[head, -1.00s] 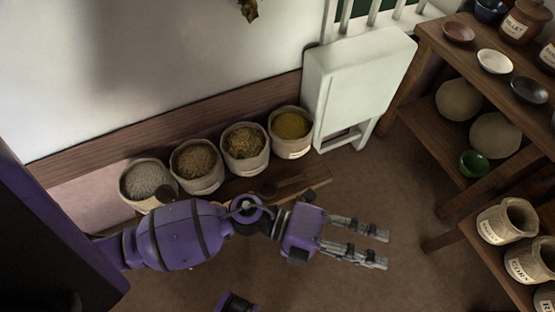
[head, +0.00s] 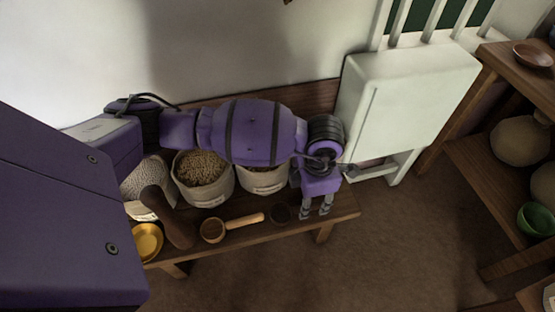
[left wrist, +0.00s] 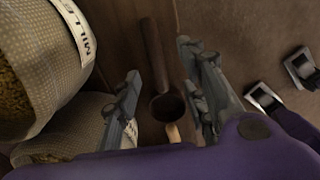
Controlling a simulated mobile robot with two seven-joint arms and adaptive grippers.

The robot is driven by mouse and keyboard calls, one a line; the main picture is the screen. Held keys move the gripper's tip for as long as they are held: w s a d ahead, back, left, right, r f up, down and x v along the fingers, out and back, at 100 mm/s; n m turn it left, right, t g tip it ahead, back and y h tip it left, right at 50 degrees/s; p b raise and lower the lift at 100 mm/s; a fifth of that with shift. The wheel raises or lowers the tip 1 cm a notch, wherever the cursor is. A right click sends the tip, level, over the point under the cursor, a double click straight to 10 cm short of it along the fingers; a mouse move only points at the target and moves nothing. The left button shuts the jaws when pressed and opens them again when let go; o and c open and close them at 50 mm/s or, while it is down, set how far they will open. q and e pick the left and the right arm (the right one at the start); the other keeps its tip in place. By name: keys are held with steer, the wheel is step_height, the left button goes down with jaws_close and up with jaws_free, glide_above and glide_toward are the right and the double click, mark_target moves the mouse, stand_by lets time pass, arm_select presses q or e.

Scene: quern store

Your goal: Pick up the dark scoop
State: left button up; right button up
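The dark scoop (head: 280,213) lies on the low wooden bench. In the head view its bowl shows just left of my left gripper (head: 318,208), which hides its handle. In the left wrist view the dark scoop (left wrist: 153,50) lies lengthwise between the fingers, its handle pointing up the picture and its bowl lower down. My left gripper (left wrist: 163,98) is open and empty above it, fingers pointing down. My right gripper (left wrist: 283,84) shows only at the right edge of the wrist view, its fingers apart and empty.
A light-handled scoop (head: 245,221), a dark club-shaped tool (head: 168,215) and a yellow dish (head: 147,240) share the bench (head: 225,240). Filled sacks (head: 203,172) stand behind. A pale cabinet (head: 405,110) is at the back right, shelves (head: 465,165) further right. The floor in front is clear.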

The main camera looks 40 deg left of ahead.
mark_target(311, 206)
arm_select(q)
steer(key=f, duration=0.1)
steer(key=f+b, duration=0.2)
steer(key=f, duration=0.1)
steer(key=shift+w, duration=0.35)
steer(key=shift+f+b, duration=0.3)
steer(key=shift+f, duration=0.05)
steer(key=c, duration=0.9)
steer(key=shift+r, duration=0.1)
jaws_close()
arm_select(e)
steer(key=shift+s+d+f, duration=0.1)
steer(key=shift+f, duration=1.15)
